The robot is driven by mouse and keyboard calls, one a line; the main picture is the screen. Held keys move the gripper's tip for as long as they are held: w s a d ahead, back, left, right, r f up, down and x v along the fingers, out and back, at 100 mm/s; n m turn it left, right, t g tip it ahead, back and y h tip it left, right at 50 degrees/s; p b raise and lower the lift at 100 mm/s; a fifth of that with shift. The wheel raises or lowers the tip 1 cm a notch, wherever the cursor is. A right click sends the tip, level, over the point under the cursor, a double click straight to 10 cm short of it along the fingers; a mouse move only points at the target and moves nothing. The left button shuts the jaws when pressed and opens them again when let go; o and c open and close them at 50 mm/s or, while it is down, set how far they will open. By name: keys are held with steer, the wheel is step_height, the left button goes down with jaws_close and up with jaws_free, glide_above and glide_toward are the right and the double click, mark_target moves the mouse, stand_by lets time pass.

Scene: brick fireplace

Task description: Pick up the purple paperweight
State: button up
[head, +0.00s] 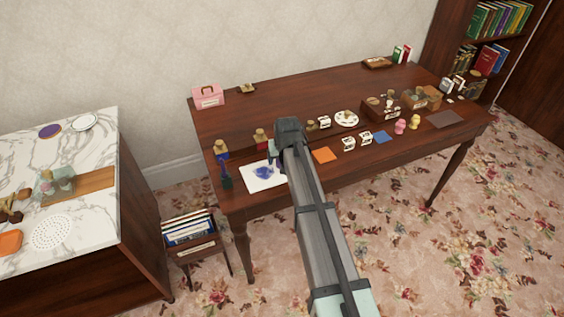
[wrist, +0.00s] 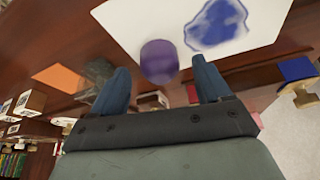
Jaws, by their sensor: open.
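The purple paperweight (wrist: 159,58) is a short round piece in the wrist view. It sits beside the lower edge of a white sheet (wrist: 130,22) with a blue blot (wrist: 215,22). My gripper (wrist: 161,74) is open, with one blue finger on each side of the paperweight in the picture. I cannot tell whether the fingers are level with it or still above it, and no contact shows. In the head view my gripper (head: 284,148) is over the dark wooden table (head: 240,112), and my arm hides most of the paperweight.
An orange square (head: 324,155) and small white boxes (head: 348,144) lie to the right of my arm. The table's back middle is clear.

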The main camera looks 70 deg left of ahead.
steer(key=shift+x, duration=1)
steer(key=shift+c, duration=0.2)
steer(key=c, duration=1.2)
steer(key=shift+r, duration=0.15)
